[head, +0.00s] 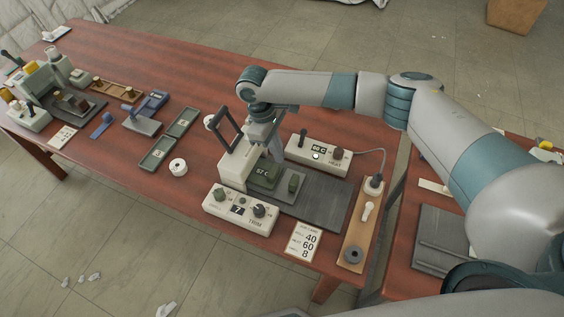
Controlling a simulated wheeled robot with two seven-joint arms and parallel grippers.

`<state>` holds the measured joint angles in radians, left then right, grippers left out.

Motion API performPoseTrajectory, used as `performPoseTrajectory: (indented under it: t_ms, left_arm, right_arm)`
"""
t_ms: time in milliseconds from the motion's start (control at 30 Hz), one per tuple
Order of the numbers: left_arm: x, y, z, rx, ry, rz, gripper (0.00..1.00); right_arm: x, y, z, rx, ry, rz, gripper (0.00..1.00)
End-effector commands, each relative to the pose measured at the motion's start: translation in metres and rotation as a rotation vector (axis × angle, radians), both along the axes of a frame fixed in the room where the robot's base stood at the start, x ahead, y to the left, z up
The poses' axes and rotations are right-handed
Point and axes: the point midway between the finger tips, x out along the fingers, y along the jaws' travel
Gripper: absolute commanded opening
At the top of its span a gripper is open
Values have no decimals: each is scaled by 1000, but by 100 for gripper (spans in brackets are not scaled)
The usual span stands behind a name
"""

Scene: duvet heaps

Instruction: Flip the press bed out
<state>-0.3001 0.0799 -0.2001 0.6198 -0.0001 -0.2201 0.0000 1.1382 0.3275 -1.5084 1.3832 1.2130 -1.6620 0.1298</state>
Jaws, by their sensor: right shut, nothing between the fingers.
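The press (232,170) is a cream block with a dark upright frame handle (229,130) on the red-brown table. A dark green block reading about 52 C (264,172) sits at its front, low over a dark plate; I cannot tell which part is the bed. My right gripper (275,154) points down just behind this block, shut and empty. Its fingertips are partly hidden, and I cannot tell whether they touch the press. My left gripper is not in view.
A cream heat box (318,155) stands right of the press, a trim box (240,208) in front. A dark mat (328,210), number card (303,242) and wooden strip with plug (350,235) lie nearby. Green trays (157,154) and another machine (62,80) are left.

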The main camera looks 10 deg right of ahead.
Motion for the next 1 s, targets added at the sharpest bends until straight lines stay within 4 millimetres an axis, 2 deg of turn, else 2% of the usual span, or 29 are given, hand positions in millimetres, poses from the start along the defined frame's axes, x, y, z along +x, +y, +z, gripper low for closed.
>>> performPoseTrajectory:
  t_ms: [267, 700, 1000]
  left_arm:
    - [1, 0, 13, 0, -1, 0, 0]
    - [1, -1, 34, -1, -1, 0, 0]
    - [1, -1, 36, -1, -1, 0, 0]
  right_arm:
    - [-5, -6, -25, -2, 2, 1, 0]
    - [-13, -17, -83, -1, 2, 0, 0]
    - [-14, -19, -94, 0, 0, 1, 0]
